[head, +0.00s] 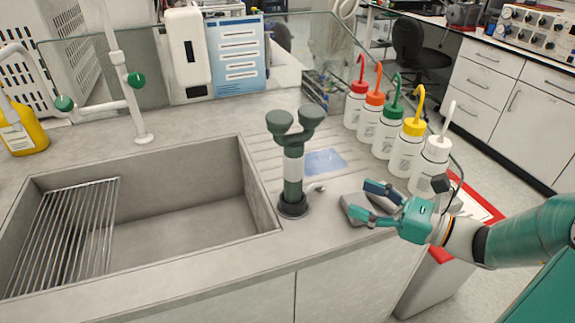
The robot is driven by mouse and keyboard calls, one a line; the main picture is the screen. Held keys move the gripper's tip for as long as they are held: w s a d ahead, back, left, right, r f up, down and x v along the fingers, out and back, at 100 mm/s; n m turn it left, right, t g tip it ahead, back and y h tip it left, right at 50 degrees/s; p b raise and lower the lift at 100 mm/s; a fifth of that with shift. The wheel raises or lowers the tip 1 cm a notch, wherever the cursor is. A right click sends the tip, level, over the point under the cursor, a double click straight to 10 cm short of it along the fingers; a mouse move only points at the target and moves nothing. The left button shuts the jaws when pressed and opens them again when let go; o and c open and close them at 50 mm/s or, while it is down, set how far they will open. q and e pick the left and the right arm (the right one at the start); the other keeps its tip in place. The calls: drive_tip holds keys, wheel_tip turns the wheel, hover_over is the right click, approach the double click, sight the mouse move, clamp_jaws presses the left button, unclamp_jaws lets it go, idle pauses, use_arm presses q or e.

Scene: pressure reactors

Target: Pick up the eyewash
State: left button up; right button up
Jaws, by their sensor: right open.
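The eyewash (293,165) stands upright on the counter, just right of the sink. It has a dark green body with a pale middle band, two round dark green heads on top and a black base. My right gripper (358,200) comes in from the right, low over the counter, to the right of the eyewash and apart from it. My left gripper is not in the head view.
The sink (180,215) with a wire rack (70,230) lies on the left. Several wash bottles (389,130) stand in a row behind my right gripper. A glass screen runs along the back. A red-rimmed bin (472,205) stands beside the counter's right end.

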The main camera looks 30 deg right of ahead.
sight(302, 173)
drive_tip(key=x, duration=1)
drive_tip(key=p+x, duration=0.1)
drive_tip(key=x, duration=0.4)
drive_tip(key=shift+w+a+r, duration=0.1)
drive_tip(key=shift+a+r, duration=0.1)
drive_tip(key=shift+a, duration=0.25)
drive_tip(key=shift+w, duration=0.2)
drive_tip(key=c, duration=0.9)
drive_tip(key=shift+c, duration=0.7)
drive_tip(key=shift+r, duration=0.2)
